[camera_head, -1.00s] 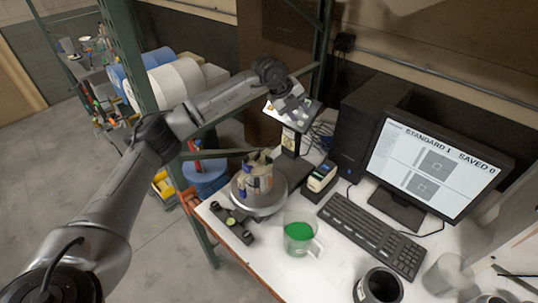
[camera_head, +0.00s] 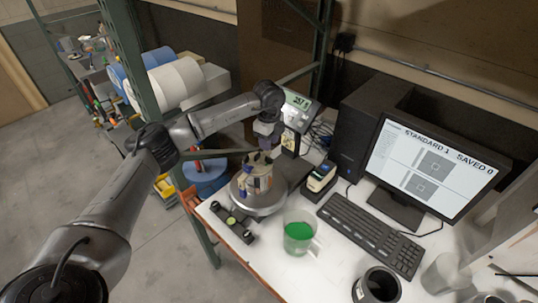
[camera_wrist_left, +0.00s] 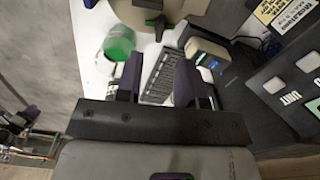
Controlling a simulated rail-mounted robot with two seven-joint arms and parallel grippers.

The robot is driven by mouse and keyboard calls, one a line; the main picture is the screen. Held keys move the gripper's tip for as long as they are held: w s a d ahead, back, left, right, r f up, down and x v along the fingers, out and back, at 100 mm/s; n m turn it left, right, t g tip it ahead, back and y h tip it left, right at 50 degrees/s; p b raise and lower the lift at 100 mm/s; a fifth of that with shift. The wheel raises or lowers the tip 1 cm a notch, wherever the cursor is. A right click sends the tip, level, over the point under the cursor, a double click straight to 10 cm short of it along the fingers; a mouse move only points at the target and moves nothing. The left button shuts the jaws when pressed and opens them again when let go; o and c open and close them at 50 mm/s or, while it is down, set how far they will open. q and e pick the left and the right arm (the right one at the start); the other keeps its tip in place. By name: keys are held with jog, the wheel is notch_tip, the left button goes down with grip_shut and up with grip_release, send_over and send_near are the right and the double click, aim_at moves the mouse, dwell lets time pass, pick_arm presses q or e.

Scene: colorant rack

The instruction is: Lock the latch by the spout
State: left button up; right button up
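A colorant rack (camera_head: 256,178), a cream round holder with dark knobs, stands on a round grey turntable (camera_head: 262,208) at the table's left edge. My left gripper (camera_head: 267,138) is above and just behind it, pointing down. In the left wrist view the left gripper's two dark fingers (camera_wrist_left: 159,75) are apart with nothing between them. Part of the rack (camera_wrist_left: 150,14) shows past the fingertips at the top, cut off by the frame. I cannot make out the latch or the spout clearly. My right gripper is in neither view.
A clear cup with green liquid (camera_head: 298,232) stands in front of the turntable. A small handheld device (camera_head: 321,177), a keyboard (camera_head: 372,234) and a monitor (camera_head: 432,165) are to the right. A scale display (camera_head: 298,103) stands behind the gripper.

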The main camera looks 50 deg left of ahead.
aim_at(269, 160)
pick_arm(q)
jog(key=shift+f+p, duration=0.45)
jog(key=shift+f, duration=3.15)
grip_shut()
